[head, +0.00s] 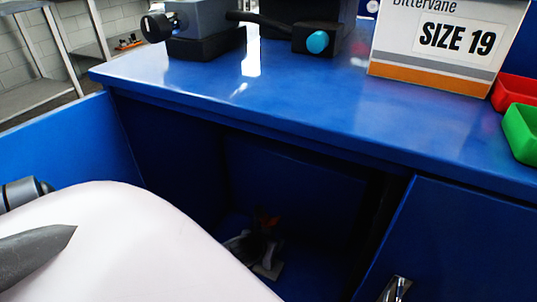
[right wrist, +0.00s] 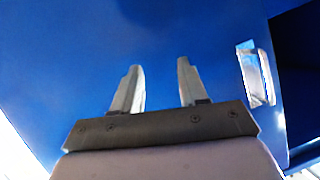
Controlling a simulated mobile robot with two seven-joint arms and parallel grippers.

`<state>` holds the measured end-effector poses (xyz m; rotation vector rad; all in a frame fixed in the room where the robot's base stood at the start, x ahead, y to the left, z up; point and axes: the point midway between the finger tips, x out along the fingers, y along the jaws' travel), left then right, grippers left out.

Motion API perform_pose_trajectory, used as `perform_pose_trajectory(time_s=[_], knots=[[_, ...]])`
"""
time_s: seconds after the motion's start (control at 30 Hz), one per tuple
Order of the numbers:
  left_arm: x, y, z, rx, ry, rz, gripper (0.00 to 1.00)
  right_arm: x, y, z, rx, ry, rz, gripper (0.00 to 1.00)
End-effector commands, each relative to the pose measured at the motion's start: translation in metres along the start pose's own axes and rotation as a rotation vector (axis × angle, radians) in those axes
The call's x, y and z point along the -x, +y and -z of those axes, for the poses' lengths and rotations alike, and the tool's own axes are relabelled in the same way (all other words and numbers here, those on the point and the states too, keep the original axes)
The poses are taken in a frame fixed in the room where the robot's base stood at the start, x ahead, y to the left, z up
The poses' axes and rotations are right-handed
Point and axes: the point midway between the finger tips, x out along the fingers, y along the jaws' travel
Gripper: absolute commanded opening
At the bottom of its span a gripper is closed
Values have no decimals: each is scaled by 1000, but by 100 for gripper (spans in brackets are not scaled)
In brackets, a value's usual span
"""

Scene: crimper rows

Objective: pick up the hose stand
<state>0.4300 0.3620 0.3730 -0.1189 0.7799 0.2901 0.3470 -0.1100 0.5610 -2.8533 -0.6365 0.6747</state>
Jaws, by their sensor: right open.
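A small dark item with an orange-red piece and a pale base (head: 267,250) lies deep inside the open blue cabinet in the head view. It is dim and partly hidden by a white part of my arm, so I cannot tell if it is the hose stand. My right gripper (right wrist: 161,66) is open and empty in the right wrist view, facing a blue panel. A dark grey pointed part at the left edge of the head view may be a finger of my left gripper, but its jaws cannot be made out.
The blue worktop (head: 235,105) above the opening carries grey machines, a SIZE 19 box (head: 448,45), and red (head: 512,92) and green (head: 523,130) bins. A door (head: 455,240) with a metal handle (head: 395,289) stands at right; a handle (right wrist: 257,75) shows beside my right gripper.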

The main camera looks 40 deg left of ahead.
Motion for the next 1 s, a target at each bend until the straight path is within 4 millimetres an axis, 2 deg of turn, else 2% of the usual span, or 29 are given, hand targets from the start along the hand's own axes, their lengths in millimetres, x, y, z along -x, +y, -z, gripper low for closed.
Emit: perform_pose_trajectory(time_s=[0.17, 0.3, 0.37, 1.0], knots=[[0, 0, 0, 1, 0, 0, 62, 0, 0, 1, -1, 0, 0, 43], [1, 0, 0, 1, 0, 0, 16, 0, 0, 1, 0, 0, 0, 43], [1, 0, 0, 1, 0, 0, 0, 0, 0, 1, 0, 0, 0, 43], [1, 0, 0, 1, 1, 0, 0, 0, 0, 0, 0, 0, -1, 43]])
